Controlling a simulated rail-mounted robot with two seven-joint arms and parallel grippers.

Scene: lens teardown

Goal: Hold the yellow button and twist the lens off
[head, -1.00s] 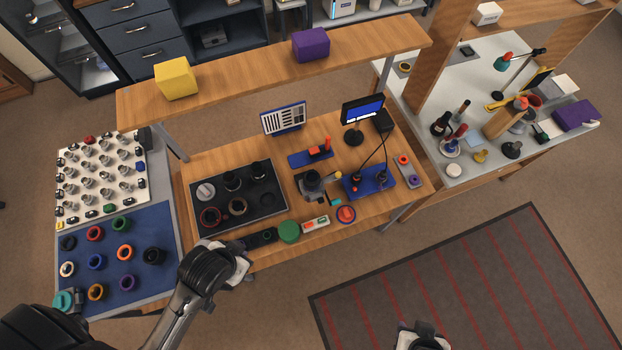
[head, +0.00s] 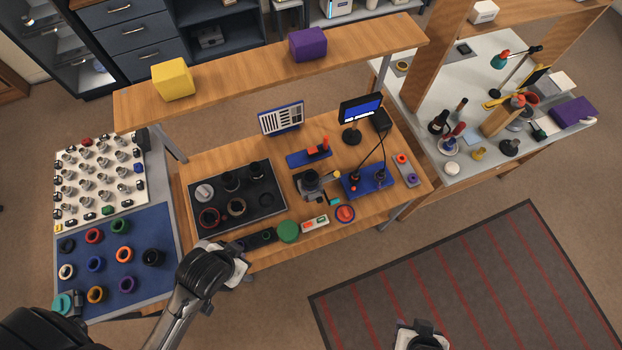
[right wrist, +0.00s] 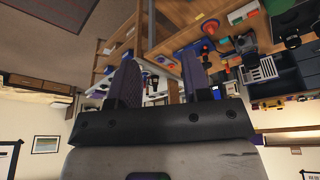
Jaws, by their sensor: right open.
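A grey and black camera-like device (head: 311,183) stands on the wooden bench, right of the black tray. A small yellow spot (head: 337,173) shows at its right side; I cannot tell if it is the button. The lens is too small to make out clearly. My left gripper (head: 238,265) is at the bench's front edge, left of and in front of the device; its fingers are hidden. My right gripper (head: 422,333) is low at the bottom edge, over the floor and away from the bench. In the right wrist view its two fingers (right wrist: 160,80) are apart with nothing between them.
A black tray (head: 270,211) holds several rings and cylinders. A green disc (head: 288,231) and a red knob with a blue ring (head: 345,213) lie near the front edge. A blue mat (head: 110,283) with several rings is at left. A striped rug (head: 470,280) covers clear floor at right.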

